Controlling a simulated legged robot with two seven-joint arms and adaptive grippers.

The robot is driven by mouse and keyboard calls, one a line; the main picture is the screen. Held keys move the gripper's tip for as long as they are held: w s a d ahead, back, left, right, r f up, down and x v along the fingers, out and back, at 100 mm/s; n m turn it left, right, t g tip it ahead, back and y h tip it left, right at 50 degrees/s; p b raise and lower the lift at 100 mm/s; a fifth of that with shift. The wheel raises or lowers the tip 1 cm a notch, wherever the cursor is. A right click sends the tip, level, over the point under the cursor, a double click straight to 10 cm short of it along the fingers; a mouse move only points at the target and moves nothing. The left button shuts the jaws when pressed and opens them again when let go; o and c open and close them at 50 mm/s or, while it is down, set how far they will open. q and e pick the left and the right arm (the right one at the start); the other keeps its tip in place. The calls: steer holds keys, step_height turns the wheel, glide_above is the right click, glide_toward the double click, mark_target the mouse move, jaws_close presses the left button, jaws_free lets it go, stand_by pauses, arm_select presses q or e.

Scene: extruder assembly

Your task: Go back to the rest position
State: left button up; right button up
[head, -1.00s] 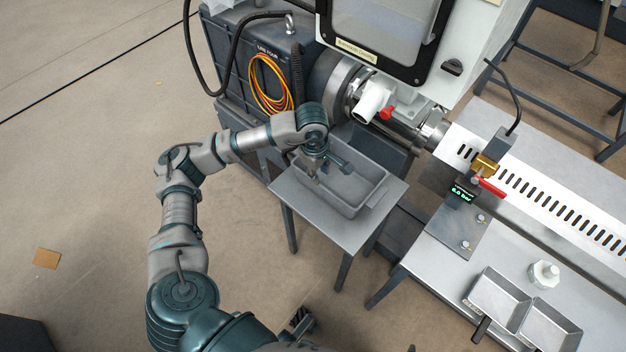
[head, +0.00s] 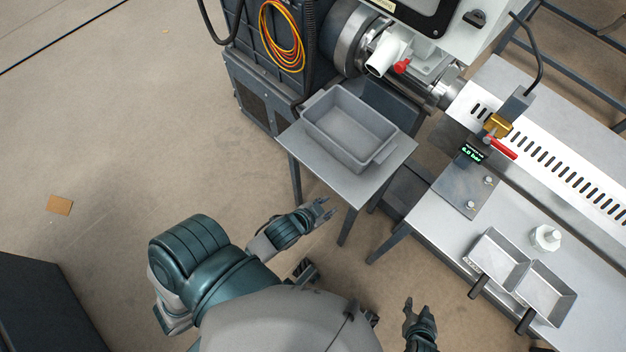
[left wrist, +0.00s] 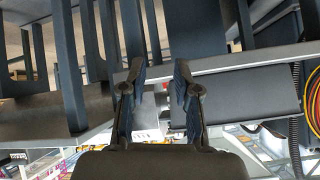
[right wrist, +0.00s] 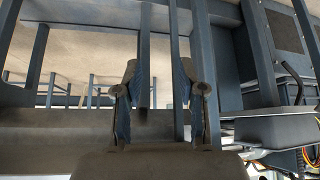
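My left gripper (head: 322,210) is in front of the small side table, close to my body, with nothing in it. In the left wrist view its two fingers (left wrist: 158,72) are apart with a clear gap. My right gripper (head: 410,308) shows at the bottom of the head view, left of the steel bench. In the right wrist view its fingers (right wrist: 157,72) are also apart and empty. Both grippers are clear of the furniture in the head view.
A grey bin (head: 350,128) sits on the side table (head: 385,170) below the machine.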

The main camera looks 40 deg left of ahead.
arm_select(q)
steer(key=s+f+n+g, duration=0.1)
steer(key=s+f+g, duration=0.2)
steer(key=s, duration=0.3)
steer(key=shift+s+d+f+n, duration=0.25)
steer(key=shift+f+n, duration=0.05)
steer(key=shift+f, duration=0.15)
arm_select(e)
steer(key=shift+d, duration=0.15)
steer(key=shift+w, duration=0.1)
